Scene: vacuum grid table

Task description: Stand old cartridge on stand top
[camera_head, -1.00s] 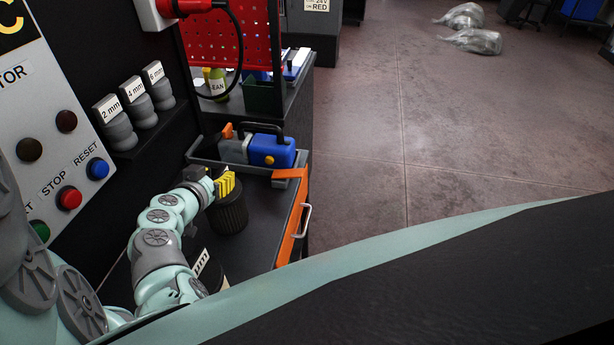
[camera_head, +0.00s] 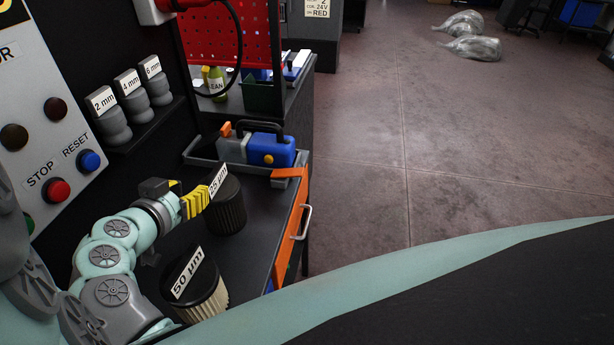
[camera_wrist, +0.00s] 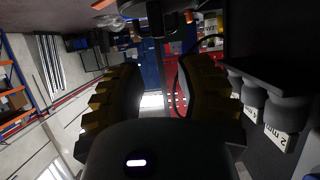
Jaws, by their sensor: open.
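A dark grey pleated cartridge (camera_head: 228,212) labelled "25 µm" stands upright on the black cart top (camera_head: 252,240). A second cartridge (camera_head: 205,299), with a black cap marked "50 µm" and cream pleats, stands nearer. Neither is marked old; the 25 µm one looks darker. I cannot make out a separate stand top. My gripper (camera_head: 196,202), with yellow ribbed fingers, is just left of the 25 µm cartridge, and I cannot tell if they touch. In the wrist view my gripper (camera_wrist: 157,95) has its fingers apart, with no cartridge visible between them.
A grey tray (camera_head: 205,160) with a blue and grey tool (camera_head: 268,150) lies at the cart's back. An orange edge with a handle (camera_head: 304,220) bounds its right side. A control panel (camera_head: 60,135) and a shelf of labelled pieces (camera_head: 130,105) are at left.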

